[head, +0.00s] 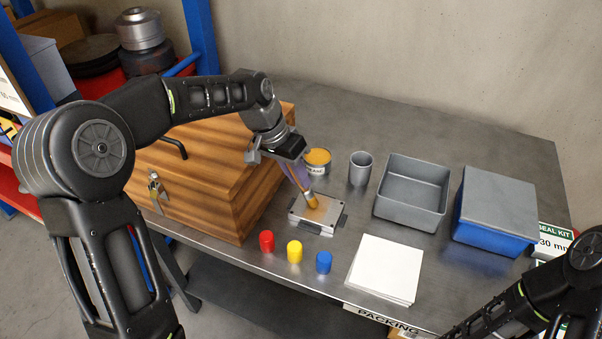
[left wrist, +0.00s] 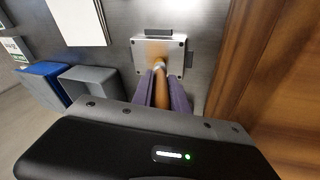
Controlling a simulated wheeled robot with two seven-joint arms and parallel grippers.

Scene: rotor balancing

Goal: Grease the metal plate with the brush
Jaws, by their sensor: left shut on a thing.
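My left gripper (head: 296,170) is shut on the brush (head: 310,200), which points down with its bristles at the metal plate. The metal plate (head: 325,214) lies on the bench and has an amber grease smear around the bristles. In the left wrist view, the brush handle (left wrist: 160,88) sits between my finger pads and the plate (left wrist: 174,47) lies beyond it with a brownish smear. An open tin of amber grease (head: 318,160) stands behind the plate. My right arm shows at the lower right, but its gripper is out of view.
A wooden chest (head: 205,190) stands close to the left of the plate. Red (head: 266,241), yellow (head: 294,251) and blue (head: 323,262) caps stand in front. A grey cup (head: 360,168), grey bin (head: 412,190), lidded blue box (head: 497,205) and white sheets (head: 384,268) are to the right.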

